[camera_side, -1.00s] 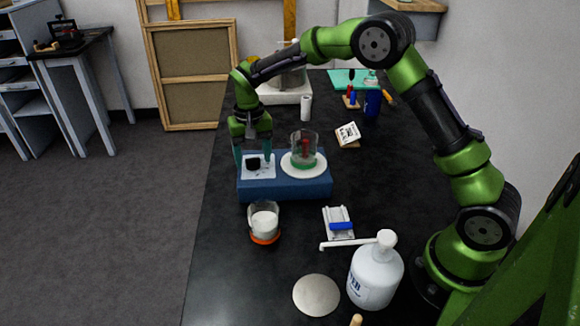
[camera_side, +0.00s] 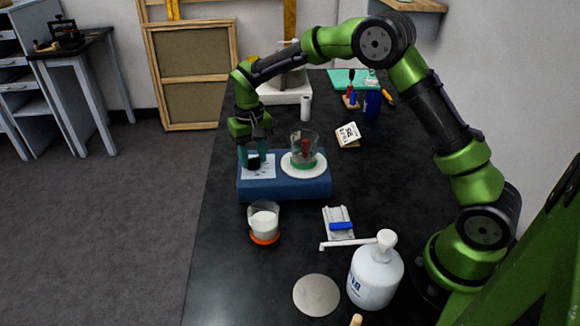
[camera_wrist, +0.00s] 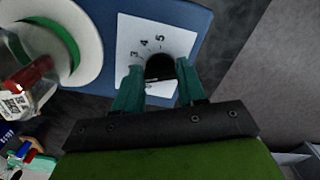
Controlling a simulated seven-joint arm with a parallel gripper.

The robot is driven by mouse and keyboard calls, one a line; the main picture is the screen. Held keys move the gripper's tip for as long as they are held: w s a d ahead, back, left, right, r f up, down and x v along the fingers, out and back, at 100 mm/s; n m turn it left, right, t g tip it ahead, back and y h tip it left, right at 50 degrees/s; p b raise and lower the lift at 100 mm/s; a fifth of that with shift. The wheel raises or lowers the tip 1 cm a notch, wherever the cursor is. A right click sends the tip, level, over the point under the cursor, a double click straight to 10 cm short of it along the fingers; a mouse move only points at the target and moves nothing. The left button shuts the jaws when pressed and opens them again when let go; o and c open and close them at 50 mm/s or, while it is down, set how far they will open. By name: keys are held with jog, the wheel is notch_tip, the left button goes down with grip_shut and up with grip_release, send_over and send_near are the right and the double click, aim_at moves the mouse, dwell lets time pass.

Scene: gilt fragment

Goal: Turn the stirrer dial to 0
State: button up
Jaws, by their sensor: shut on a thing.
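The stirrer (camera_side: 290,187) is a blue box on the black bench, with a white dial plate (camera_side: 268,163) on its left and a round white top plate on its right. The black dial knob (camera_wrist: 159,67) sits on the plate in the wrist view. Digits 3, 4 and 5 show around it; other marks are hidden by my fingers. My gripper (camera_side: 254,160) reaches down from above. Its teal fingers (camera_wrist: 160,84) are shut on the knob, one on each side. The knob's pointer cannot be made out.
A glass beaker (camera_side: 304,150) with a green base band and something red inside stands on the stirrer's white plate (camera_side: 290,172), close right of my gripper. A beaker of white powder (camera_side: 264,219) stands in front. A white bottle (camera_side: 375,275) stands front right.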

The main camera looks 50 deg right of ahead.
aim_at(255, 159)
jog(key=n, duration=0.5)
jog(key=shift+d, duration=0.15)
jog(key=shift+d+n, duration=0.1)
jog(key=shift+n, duration=2.4)
jog(key=o, duration=1.1)
jog(key=shift+c, duration=0.2)
notch_tip(255, 159, up, 17)
jog(key=shift+f, duration=0.1)
